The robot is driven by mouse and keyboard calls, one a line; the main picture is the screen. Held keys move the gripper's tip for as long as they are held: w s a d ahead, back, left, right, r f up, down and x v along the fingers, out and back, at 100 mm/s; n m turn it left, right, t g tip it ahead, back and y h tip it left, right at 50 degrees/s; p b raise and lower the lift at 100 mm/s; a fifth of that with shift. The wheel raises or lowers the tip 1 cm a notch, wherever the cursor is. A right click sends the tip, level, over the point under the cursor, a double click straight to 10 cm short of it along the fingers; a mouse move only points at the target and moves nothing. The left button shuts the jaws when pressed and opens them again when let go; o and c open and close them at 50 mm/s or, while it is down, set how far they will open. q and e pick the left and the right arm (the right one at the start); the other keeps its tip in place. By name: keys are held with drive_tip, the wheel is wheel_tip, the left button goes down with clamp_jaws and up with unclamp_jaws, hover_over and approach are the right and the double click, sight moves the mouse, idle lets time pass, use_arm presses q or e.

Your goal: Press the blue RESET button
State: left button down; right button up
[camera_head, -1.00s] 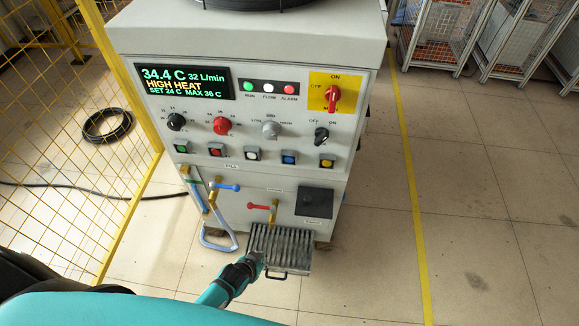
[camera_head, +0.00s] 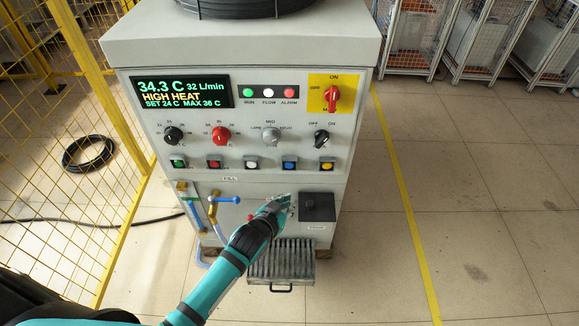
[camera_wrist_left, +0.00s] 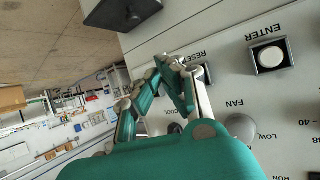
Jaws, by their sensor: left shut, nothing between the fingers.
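The blue RESET button (camera_head: 289,163) sits in the button row on the front of the grey machine (camera_head: 245,55), between the white and yellow buttons. My left gripper (camera_head: 282,203) is shut and empty. In the head view its tips are below the blue button, in front of the lower panel. In the left wrist view the gripper (camera_wrist_left: 168,66) is close to the RESET label (camera_wrist_left: 188,56). The button beside that label is mostly hidden behind a finger, and I cannot see its blue face there. I cannot tell that the tips touch anything. My right gripper is not in view.
The white ENTER button (camera_wrist_left: 268,56) is near the gripper. A black box (camera_head: 317,207) and a blue valve handle (camera_head: 224,199) flank the arm, with a slatted tray (camera_head: 296,262) below. A yellow mesh fence (camera_head: 75,150) stands left; open floor (camera_head: 480,200) lies right.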

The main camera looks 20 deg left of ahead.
sight(289, 164)
use_arm(q)
drive_tip(key=w+a+b, duration=0.2)
drive_tip(key=w+b, duration=0.2)
drive_tip(key=w, duration=0.4)
drive_tip(key=shift+w+a, duration=0.2)
idle(1.3)
drive_tip(key=shift+w+a, duration=0.15)
drive_tip(key=shift+w, duration=0.25)
